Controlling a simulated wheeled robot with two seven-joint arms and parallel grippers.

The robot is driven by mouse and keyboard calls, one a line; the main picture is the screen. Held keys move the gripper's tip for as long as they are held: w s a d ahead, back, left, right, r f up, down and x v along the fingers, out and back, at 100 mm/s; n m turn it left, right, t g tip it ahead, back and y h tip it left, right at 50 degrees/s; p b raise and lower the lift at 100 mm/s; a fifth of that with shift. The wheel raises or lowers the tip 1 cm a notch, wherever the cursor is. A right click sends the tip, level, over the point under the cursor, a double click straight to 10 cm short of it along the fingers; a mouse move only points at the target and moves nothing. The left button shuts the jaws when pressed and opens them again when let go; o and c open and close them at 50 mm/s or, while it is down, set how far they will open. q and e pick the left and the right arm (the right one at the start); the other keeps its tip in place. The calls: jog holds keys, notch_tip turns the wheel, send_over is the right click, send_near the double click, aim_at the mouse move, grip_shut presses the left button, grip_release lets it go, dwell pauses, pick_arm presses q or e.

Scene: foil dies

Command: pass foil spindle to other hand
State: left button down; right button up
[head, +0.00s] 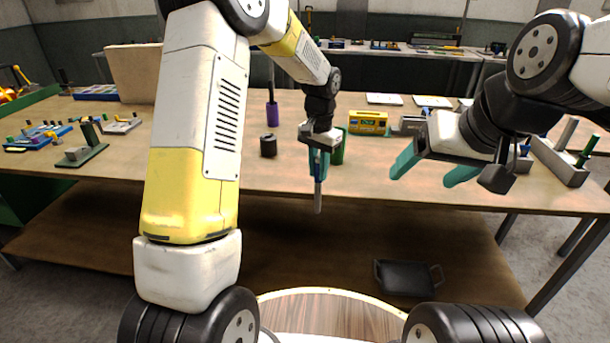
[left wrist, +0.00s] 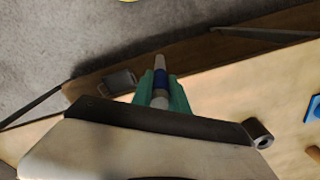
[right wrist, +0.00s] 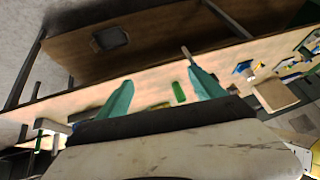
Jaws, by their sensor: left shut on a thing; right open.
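The foil spindle is a slim rod with a grey shaft (head: 318,197) and a blue band (left wrist: 161,80). My left gripper (head: 318,165) is shut on it and holds it upright, pointing down, at the table's front edge. In the left wrist view the teal fingers (left wrist: 161,95) close around it. My right gripper (head: 422,178) is open and empty, to the right of the spindle and apart from it. In the right wrist view, the grey end of the spindle (right wrist: 187,53) shows beside the tip of one teal finger; the rest is mostly hidden.
Behind the left gripper stand a green cylinder (head: 338,152), a black cylinder (head: 268,146), a purple holder (head: 272,114) and a yellow box (head: 368,122). A grey rack (head: 560,162) is at the right. A dark tray (head: 405,279) lies on the lower shelf.

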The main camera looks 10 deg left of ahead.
jog(key=shift+c, duration=1.1)
jog(key=shift+f, duration=0.15)
jog(key=c, duration=0.3)
jog(key=f+n+g+h, duration=0.1)
jog(key=f+n, duration=0.1)
jog(key=w+d+f+n+g+h, duration=0.1)
jog(key=f+n+h, duration=0.1)
jog(key=f+n, duration=0.1)
jog(key=w+f+n+g+h, duration=0.1)
jog(key=f+n, duration=0.1)
jog(key=shift+d+f+n, duration=0.15)
jog(key=shift+d+n, duration=0.05)
jog(key=shift+n, duration=0.1)
jog(key=shift+c, duration=1)
jog(key=n+t+h, duration=0.2)
jog(key=n+t, duration=0.8)
jog(key=n, duration=1.5)
send_near(318, 186)
notch_tip(318, 186, up, 3)
jog(key=s+d, duration=0.1)
pick_arm(q)
jog(key=shift+m, duration=0.9)
jog(key=w+d+r, duration=0.2)
jog(key=shift+d+r, duration=0.25)
jog(key=shift+d, duration=0.15)
pick_arm(e)
jog(key=x, duration=1.1)
jog(key=shift+w+d, duration=0.2)
jog(key=shift+w, duration=0.15)
